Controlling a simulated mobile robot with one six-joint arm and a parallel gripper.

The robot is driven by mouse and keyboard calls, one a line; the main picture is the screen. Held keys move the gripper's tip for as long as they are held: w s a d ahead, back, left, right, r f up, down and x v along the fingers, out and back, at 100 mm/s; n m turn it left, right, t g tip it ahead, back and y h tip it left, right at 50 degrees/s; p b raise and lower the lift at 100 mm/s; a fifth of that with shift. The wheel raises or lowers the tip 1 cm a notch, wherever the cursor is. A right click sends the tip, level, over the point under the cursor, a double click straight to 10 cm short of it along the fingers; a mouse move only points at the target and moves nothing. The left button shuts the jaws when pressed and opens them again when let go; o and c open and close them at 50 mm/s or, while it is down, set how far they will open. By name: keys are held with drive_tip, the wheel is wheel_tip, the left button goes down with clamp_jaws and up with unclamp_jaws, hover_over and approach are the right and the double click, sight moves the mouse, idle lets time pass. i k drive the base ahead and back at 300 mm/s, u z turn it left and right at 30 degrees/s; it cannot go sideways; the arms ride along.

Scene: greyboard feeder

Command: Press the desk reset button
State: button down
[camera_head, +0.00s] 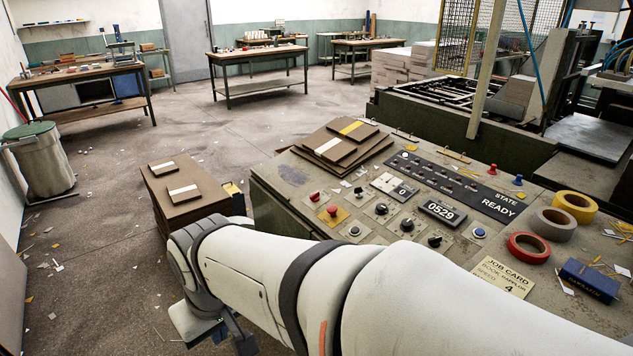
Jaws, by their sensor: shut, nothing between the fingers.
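The control desk (270,207) has a sloped top with several buttons and knobs. A blue button (479,233) sits right of the 0529 counter (443,210). A red button on a yellow plate (332,211) and another red button (314,196) sit near the left side. Black knobs (381,209) lie between them. I cannot read which one is marked reset. My white arm crosses the front of the desk and hides part of its near edge. My gripper (228,336) is shut and empty, low at the desk's left front, apart from the buttons, and partly hidden by my arm.
Board stacks (340,146) lie on the desk's back left, and more boards top a low stack (185,190) beside it. Tape rolls (528,246), a job card (503,277) and a blue box (590,280) occupy the right side. Open floor (190,120) lies at left.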

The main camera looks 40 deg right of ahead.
sight(480, 231)
drive_tip(key=u, duration=0.05)
drive_tip(key=i, duration=1.25)
drive_tip(key=z, duration=3.25)
drive_tip(key=i, duration=0.5)
